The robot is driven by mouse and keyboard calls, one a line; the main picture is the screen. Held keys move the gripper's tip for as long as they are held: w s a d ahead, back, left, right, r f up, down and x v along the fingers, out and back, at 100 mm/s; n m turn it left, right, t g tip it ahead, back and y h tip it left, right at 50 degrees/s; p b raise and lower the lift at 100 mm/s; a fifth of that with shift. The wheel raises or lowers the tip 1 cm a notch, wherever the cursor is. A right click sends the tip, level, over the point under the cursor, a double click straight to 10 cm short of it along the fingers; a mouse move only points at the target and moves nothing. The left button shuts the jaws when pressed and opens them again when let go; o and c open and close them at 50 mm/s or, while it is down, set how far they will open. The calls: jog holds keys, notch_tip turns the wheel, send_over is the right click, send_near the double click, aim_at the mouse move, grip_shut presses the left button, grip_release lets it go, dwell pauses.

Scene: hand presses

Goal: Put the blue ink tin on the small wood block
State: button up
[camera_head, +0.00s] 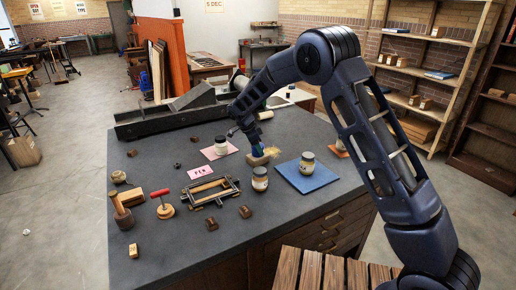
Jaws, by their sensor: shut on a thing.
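My gripper (252,136) points down over the far middle of the dark table and is shut on the blue ink tin (256,149). Little of the tin shows below the fingers. The small wood block (259,160) lies right under the tin. I cannot tell at this size whether the tin touches the block's top or hangs just above it.
A jar (221,144) stands on a pink sheet left of my gripper. Another jar (260,179) stands in front of the block, and one (307,163) stands on a blue mat (304,183) to the right. A metal frame (211,190) and a mallet (120,209) lie left.

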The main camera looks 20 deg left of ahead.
jog(key=shift+f, duration=0.15)
jog(key=o, duration=1.1)
jog(key=shift+o, duration=0.2)
jog(key=v, duration=1.2)
jog(key=shift+d+r, duration=0.15)
jog(key=shift+r, duration=0.1)
